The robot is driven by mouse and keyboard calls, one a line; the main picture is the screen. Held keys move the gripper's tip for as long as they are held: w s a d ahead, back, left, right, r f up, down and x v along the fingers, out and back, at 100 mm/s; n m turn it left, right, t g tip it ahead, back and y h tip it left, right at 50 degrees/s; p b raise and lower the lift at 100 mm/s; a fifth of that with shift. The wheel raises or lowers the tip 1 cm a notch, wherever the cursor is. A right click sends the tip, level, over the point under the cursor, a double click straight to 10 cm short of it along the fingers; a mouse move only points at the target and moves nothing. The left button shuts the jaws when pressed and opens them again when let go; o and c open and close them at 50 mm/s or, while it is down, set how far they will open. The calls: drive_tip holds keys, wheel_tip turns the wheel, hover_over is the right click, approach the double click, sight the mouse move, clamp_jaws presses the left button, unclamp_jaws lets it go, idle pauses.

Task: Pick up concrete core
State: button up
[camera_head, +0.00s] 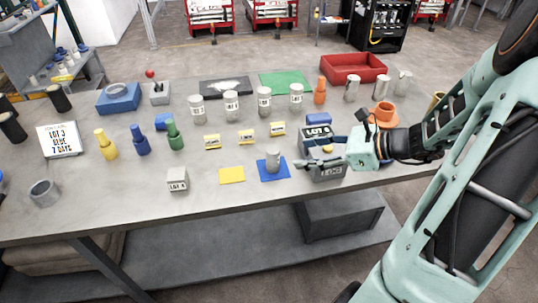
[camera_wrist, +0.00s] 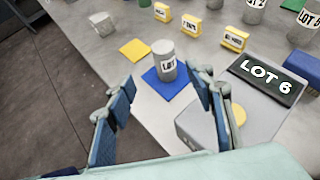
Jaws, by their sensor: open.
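A grey concrete core (camera_head: 273,161) with a white LOT label stands upright on a blue mat (camera_head: 266,176) near the front of the table. In the wrist view the core (camera_wrist: 165,62) is ahead of my gripper, in line with the gap between the fingers. My gripper (camera_head: 318,156) is to the right of the core in the head view, over a grey box. Its blue-padded fingers (camera_wrist: 163,82) are spread open with nothing held between them. More labelled grey cores (camera_head: 231,105) stand in a row farther back.
A grey box marked LOT 6 (camera_wrist: 268,82) is close to my right finger in the wrist view. A yellow mat (camera_head: 231,175) and a small LOT block (camera_head: 177,180) lie left of the blue mat. Yellow labels (camera_head: 245,138) stand behind. The left front tabletop is mostly clear.

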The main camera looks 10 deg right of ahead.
sight(273, 149)
drive_tip(key=shift+m+t+y, duration=0.4)
drive_tip(key=shift+m+t, duration=0.2)
drive_tip(key=shift+m, duration=0.1)
drive_tip(key=shift+r+x, duration=0.2)
drive_tip(key=shift+x, duration=5.45)
drive_tip(key=shift+w, duration=0.2)
clamp_jaws()
